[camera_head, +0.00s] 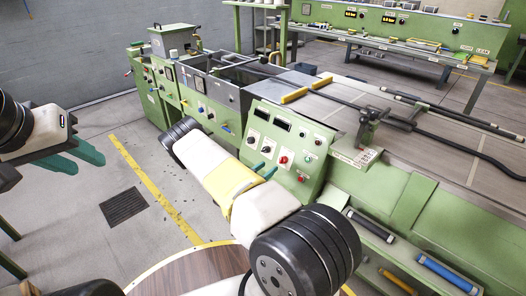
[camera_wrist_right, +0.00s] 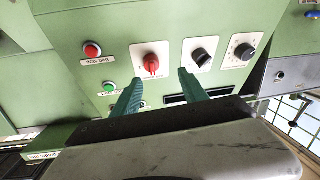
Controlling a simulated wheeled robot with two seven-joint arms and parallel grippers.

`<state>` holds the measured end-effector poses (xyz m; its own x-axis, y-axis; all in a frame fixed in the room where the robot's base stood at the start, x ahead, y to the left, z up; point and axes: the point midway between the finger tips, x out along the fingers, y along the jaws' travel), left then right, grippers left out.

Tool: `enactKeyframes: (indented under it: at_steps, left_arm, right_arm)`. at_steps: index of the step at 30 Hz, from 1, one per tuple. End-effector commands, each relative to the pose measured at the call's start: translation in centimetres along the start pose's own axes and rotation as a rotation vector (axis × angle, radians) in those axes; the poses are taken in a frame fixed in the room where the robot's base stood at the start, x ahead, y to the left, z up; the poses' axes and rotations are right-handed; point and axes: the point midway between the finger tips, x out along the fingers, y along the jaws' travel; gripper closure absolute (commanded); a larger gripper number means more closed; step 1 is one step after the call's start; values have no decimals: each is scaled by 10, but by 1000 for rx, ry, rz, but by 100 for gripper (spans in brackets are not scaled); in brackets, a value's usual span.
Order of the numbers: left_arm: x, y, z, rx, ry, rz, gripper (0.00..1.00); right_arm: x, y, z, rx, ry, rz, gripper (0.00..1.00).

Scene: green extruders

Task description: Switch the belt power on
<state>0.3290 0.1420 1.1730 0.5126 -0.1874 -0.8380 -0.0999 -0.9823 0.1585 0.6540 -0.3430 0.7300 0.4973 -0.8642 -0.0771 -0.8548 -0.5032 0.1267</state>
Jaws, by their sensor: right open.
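The green control panel (camera_head: 290,145) on the machine carries displays, knobs and buttons. In the right wrist view, a red rotary switch (camera_wrist_right: 151,63) sits on a white plate, with two black knobs (camera_wrist_right: 203,56) (camera_wrist_right: 244,51) to its right. The red switch also shows in the head view (camera_head: 283,160). A red button labelled belt stop (camera_wrist_right: 92,50) and a green button (camera_wrist_right: 109,86) are to the switch's left. My right gripper (camera_wrist_right: 160,82) is open and empty in front of the panel, its fingertips either side of the red switch's lower right; contact is unclear. My left gripper (camera_head: 89,164) is open and empty, away from the machine.
A green bench (camera_head: 410,50) stands at the back. Floor with a yellow line (camera_head: 140,175) and a drain grate (camera_head: 123,206) is clear at left.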

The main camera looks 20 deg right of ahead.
Motion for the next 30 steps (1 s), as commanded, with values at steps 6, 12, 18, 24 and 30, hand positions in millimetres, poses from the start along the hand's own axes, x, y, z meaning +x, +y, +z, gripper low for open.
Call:
enactKeyframes:
  at_steps: [6, 12, 18, 24, 30]
  left_arm:
    - [0, 0, 0, 0, 0, 0, 64]
    - [0, 0, 0, 0, 0, 0, 64]
    - [0, 0, 0, 0, 0, 0, 64]
    - [0, 0, 0, 0, 0, 0, 64]
    - [0, 0, 0, 0, 0, 0, 64]
  right_arm:
    - [2, 15, 11, -35, 78, 22, 49]
    - [30, 16, 9, -34, 79, 24, 49]
    - [60, 16, 7, -35, 76, 22, 49]
    - [74, 16, 6, -34, 76, 21, 49]
    - [75, 16, 6, -35, 75, 21, 49]
